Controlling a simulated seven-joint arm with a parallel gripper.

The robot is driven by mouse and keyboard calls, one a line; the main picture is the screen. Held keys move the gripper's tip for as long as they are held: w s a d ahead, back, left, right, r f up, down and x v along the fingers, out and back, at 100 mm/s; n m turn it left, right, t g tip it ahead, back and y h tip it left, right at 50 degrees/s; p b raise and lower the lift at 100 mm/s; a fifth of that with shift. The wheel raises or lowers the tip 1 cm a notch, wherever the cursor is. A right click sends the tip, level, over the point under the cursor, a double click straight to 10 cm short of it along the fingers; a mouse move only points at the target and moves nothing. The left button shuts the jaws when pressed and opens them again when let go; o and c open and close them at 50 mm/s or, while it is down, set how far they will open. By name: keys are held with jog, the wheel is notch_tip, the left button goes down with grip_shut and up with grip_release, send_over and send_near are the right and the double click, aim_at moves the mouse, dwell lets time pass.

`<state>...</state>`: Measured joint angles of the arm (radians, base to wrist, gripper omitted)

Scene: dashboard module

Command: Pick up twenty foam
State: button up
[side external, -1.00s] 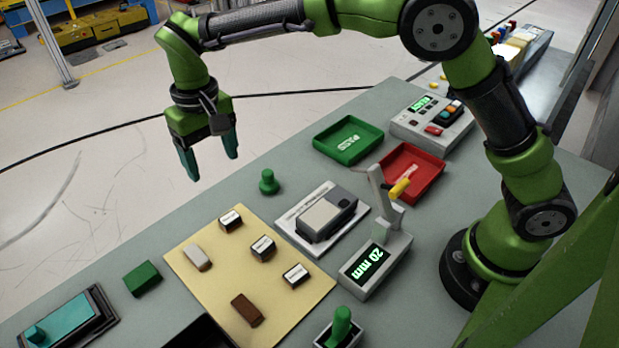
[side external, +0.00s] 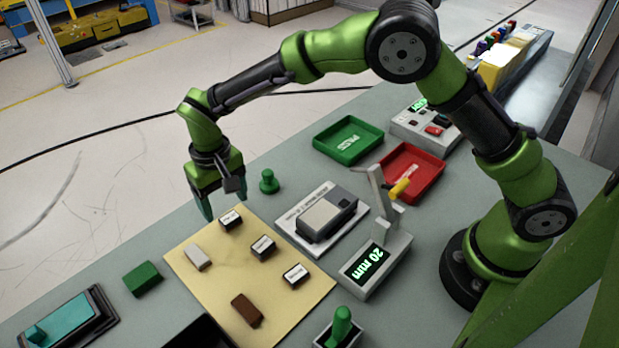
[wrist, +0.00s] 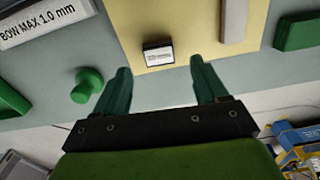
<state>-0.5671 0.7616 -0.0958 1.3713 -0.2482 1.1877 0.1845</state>
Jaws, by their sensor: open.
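Three small dark blocks with white labelled tops sit on the yellow mat (side external: 180,262): a far one (side external: 231,219), a middle one (side external: 263,247) and a near one (side external: 295,274). Their label text is too small to read, so I cannot tell which is the twenty foam. My gripper (side external: 222,206) is open and empty, above the mat's far edge by the far block. In the wrist view, one labelled block (wrist: 158,54) lies in the gap ahead of my open fingers (wrist: 160,70); they do not appear to touch it.
A pale block (side external: 197,257) and a brown block (side external: 246,310) share the mat. A green knob (side external: 269,182) stands close beside my gripper. A bow gauge (side external: 325,217), a 20 mm display device (side external: 373,266), a green tray (side external: 348,140) and a red tray (side external: 412,172) lie to the right.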

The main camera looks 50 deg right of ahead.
aim_at(229, 218)
notch_tip(229, 218, down, 4)
jog(key=shift+s+f, duration=0.1)
jog(key=shift+s, duration=0.05)
jog(key=c, duration=1.1)
